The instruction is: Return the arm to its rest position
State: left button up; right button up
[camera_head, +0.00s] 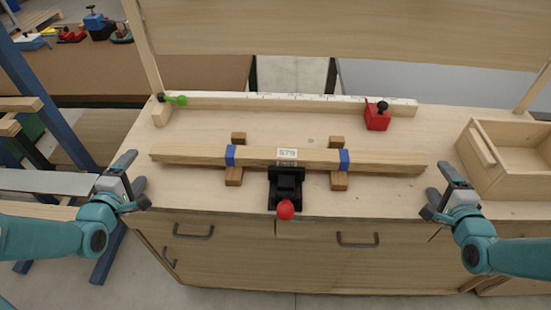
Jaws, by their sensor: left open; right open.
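My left gripper (133,180) is open and empty, near the left front corner of the wooden workbench (215,205). My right gripper (436,199) is open and empty, near the bench's right front edge. Both arms are apart from the wooden beam (200,155), which lies across two small wooden supports (337,178). The beam has two blue bands and a white label (287,154) reading what looks like 579. A black clamp (287,184) with a red knob (285,210) sits at the beam's front middle.
A wooden rail (285,104) with a scale runs along the back. A green-handled piece (175,99) is at its left end, a red block (377,116) at its right. An open wooden box (510,150) stands at right. Drawers with dark handles (357,240) are below.

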pick_arm(q)
jog(key=shift+w, duration=0.15)
pick_arm(e)
jog(key=shift+s+r, duration=0.1)
jog(key=shift+s, duration=0.05)
pick_arm(q)
jog(key=shift+s+r, duration=0.1)
jog(key=shift+s, duration=0.1)
pick_arm(e)
jog(key=shift+s+r, duration=0.25)
jog(key=shift+s, duration=0.05)
jog(key=shift+w, duration=0.1)
pick_arm(q)
jog(key=shift+w, duration=0.15)
pick_arm(e)
jog(key=shift+w, duration=0.1)
pick_arm(q)
jog(key=shift+s, duration=0.2)
pick_arm(e)
jog(key=shift+s, duration=0.2)
